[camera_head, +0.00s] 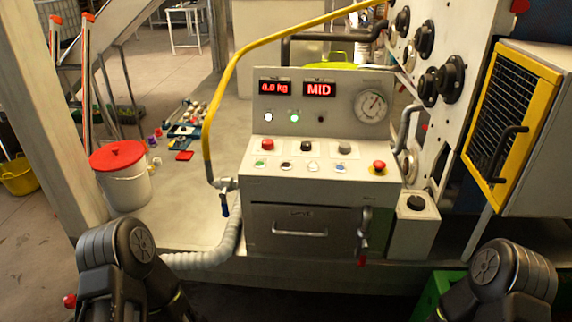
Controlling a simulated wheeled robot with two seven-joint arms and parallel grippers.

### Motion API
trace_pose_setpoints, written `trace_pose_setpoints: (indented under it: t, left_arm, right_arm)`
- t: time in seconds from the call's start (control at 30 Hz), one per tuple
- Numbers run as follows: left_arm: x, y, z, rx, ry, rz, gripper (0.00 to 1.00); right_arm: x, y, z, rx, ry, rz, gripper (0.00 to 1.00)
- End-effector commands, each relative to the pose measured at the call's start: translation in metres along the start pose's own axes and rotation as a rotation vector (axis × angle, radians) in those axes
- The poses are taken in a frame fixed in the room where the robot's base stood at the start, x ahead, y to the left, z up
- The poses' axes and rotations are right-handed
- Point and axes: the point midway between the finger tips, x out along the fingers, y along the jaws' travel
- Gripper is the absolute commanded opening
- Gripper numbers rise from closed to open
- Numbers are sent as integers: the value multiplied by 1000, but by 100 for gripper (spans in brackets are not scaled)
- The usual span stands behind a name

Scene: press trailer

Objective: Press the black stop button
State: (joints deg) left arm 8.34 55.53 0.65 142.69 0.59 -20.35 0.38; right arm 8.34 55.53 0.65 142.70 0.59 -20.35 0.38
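The grey control panel (250,185) stands in the middle. On its sloped face, a black button (306,146) sits in the upper row between a red button (268,144) and a grey one (344,147). Another black knob (416,203) tops a separate grey box at the right. The labels are too small to read, so I cannot tell which is the stop button. Only links of my two arms show at the bottom corners; both grippers are out of view.
A red mushroom button (379,166) is at the panel's right. A lever (364,230) and a hose (215,250) stick out in front. A yellow-framed door (508,110) stands at the right, a white bucket (121,185) at the left.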

Motion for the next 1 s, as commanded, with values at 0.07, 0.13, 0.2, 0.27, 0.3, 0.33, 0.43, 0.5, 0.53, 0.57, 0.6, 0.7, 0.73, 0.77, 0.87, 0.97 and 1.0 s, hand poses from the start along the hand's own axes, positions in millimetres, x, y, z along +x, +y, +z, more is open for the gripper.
trace_pose_setpoints:
  t: [0.07, 0.13, 0.2, 0.27, 0.3, 0.33, 0.43, 0.5, 0.53, 0.57, 0.6, 0.7, 0.73, 0.77, 0.87, 0.97, 1.0]
  left_arm:
    - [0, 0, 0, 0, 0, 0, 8]
    - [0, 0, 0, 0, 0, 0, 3]
    - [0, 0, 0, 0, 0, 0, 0]
    - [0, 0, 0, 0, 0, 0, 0]
    - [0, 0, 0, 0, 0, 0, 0]
    - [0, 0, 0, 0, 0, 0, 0]
    - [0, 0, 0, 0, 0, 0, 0]
    - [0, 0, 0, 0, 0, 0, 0]
    - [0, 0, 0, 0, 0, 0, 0]
    - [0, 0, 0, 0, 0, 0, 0]
    - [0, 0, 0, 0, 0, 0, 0]
    - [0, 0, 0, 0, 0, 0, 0]
    - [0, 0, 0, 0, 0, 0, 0]
    - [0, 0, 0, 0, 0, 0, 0]
    - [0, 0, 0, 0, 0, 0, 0]
    - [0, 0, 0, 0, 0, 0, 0]
    - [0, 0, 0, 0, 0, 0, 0]
  right_arm:
    - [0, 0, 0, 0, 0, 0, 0]
    - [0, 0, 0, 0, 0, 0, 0]
    - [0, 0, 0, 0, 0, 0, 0]
    - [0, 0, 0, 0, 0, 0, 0]
    - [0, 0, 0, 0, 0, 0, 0]
    - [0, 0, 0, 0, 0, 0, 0]
    - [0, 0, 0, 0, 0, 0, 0]
    - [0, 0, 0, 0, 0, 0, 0]
    - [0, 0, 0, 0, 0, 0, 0]
    - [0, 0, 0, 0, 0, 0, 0]
    - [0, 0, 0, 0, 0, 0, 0]
    - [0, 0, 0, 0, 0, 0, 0]
    - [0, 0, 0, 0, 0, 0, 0]
    - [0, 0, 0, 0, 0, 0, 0]
    - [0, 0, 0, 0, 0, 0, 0]
    - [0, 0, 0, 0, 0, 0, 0]
    - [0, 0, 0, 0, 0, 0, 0]
